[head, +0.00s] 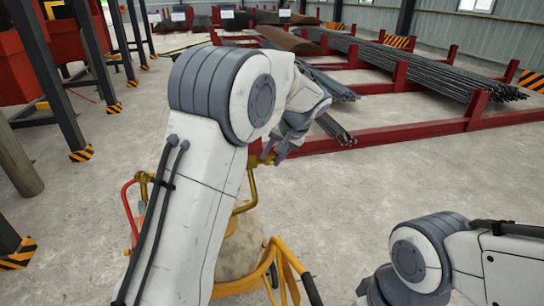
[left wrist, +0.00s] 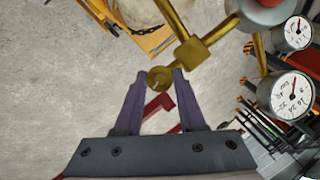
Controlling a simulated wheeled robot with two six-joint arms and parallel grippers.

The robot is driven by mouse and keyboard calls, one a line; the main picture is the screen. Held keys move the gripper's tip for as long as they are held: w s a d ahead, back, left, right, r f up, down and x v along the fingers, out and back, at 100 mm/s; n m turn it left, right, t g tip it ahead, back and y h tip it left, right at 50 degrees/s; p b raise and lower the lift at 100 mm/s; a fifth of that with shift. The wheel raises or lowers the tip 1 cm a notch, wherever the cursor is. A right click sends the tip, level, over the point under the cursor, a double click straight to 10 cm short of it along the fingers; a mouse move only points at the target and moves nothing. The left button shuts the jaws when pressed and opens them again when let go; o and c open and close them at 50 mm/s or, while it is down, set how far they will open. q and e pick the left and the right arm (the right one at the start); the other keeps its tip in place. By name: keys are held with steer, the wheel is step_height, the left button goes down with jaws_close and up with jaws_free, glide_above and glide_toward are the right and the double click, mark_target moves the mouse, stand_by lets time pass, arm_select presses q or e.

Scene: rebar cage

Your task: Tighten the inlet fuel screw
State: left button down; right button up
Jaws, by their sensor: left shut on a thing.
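In the left wrist view a round brass screw head (left wrist: 160,78) sits between the tips of my left gripper (left wrist: 155,85), which is shut on it. The screw joins a brass block (left wrist: 191,53) with brass pipes running from it. In the head view my left gripper (head: 271,153) is at the top of the brass pipework (head: 251,185), partly hidden by my arm. My right arm shows at the lower right, but its gripper is out of view.
Two round gauges (left wrist: 291,97) are right of the screw. A yellow cart (head: 283,262) carries a pale rounded tank (head: 240,250); a red hose (head: 127,205) hangs left. Red racks (head: 400,130) with rebar stand behind. The concrete floor at right is clear.

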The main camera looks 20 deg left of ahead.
arm_select(q)
steer(key=m+y+b, duration=0.1)
steer(key=m+y, duration=0.1)
steer(key=m, duration=0.1)
steer(key=shift+d+f+m, duration=0.1)
steer(key=shift+d+m, duration=0.05)
steer(key=shift+m, duration=0.25)
steer(key=m+t+y+b, duration=0.1)
steer(key=m+y+b, duration=0.1)
steer(key=m, duration=0.2)
steer(key=shift+d, duration=0.1)
steer(key=shift+m, duration=0.3)
steer(key=c, duration=0.8)
jaws_free()
steer(key=shift+o, duration=0.2)
steer(key=b+v, duration=0.3)
steer(key=v, duration=0.7)
steer(key=shift+d, duration=0.25)
